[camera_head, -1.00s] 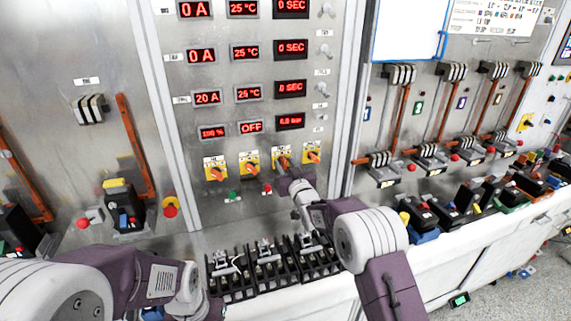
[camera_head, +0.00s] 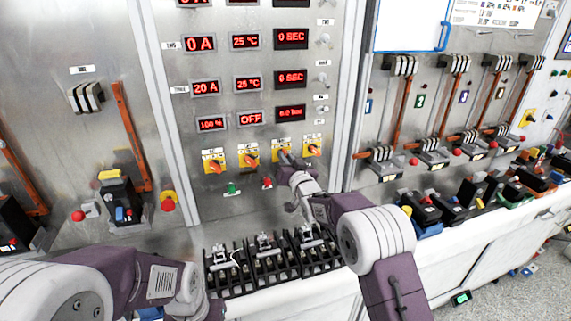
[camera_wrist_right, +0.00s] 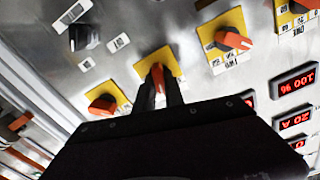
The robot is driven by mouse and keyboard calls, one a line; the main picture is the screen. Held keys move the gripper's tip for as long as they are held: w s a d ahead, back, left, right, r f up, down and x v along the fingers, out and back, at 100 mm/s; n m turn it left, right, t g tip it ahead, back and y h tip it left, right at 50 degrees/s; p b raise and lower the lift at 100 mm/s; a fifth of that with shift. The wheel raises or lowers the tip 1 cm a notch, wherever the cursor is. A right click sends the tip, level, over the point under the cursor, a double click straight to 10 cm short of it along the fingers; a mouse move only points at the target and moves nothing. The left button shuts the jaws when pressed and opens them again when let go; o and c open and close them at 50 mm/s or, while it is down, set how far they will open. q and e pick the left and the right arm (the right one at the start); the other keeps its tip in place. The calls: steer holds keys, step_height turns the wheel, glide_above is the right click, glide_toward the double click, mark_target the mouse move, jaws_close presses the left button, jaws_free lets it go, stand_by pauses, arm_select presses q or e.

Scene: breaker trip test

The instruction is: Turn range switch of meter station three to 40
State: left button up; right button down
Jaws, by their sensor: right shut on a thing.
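A row of yellow range switches with orange knobs sits low on the metal panel. My right gripper (camera_head: 286,159) is at the third switch from the left (camera_head: 279,149) in the head view. In the right wrist view, my right gripper (camera_wrist_right: 160,88) is shut on the orange knob of this switch (camera_wrist_right: 157,72), one finger on each side. The knob points roughly along the fingers. Its scale marks are too small or covered to read. My left arm is at the lower left, and its gripper is out of view.
Neighbouring switches stand close on both sides: the second (camera_head: 248,156) and the fourth (camera_head: 312,147). Red digital displays (camera_head: 290,113) are above. A green button (camera_head: 231,188) and red button (camera_head: 267,182) are below. Black terminal blocks (camera_head: 270,263) stand on the ledge under my right arm.

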steer(key=shift+d+m+b, duration=0.1)
steer(key=shift+m+b, duration=1.25)
steer(key=shift+m, duration=1.35)
steer(key=shift+r, duration=0.1)
steer(key=c, duration=1.4)
jaws_free()
steer(key=shift+c, duration=0.2)
